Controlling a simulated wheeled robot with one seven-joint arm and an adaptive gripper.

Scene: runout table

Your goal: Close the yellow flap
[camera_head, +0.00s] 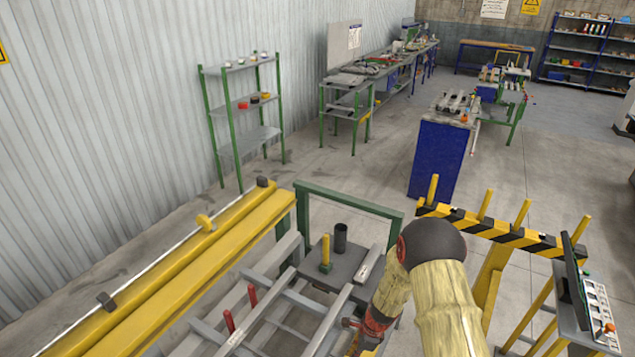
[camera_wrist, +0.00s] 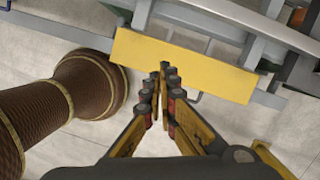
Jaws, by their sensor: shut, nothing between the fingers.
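The yellow flap (camera_wrist: 212,72) is a flat, plain yellow plate in the upper middle of the wrist view, against the grey rails of the table. Its long edge slants down to the right. My gripper (camera_wrist: 166,69) is shut and empty, and its fingertips overlap the middle of the flap in the picture. I cannot tell whether they touch it. In the head view my arm reaches down at the table's right side and covers that area, so I cannot make out the flap or the fingertips there.
The runout table's grey frame (camera_head: 265,311) has red pins (camera_head: 229,321), a yellow post (camera_head: 325,252) and a dark cup (camera_head: 340,238). A long yellow beam (camera_head: 180,285) runs along its left. A black-yellow striped barrier (camera_head: 500,233) with yellow posts stands to the right. Floor shows beneath the flap.

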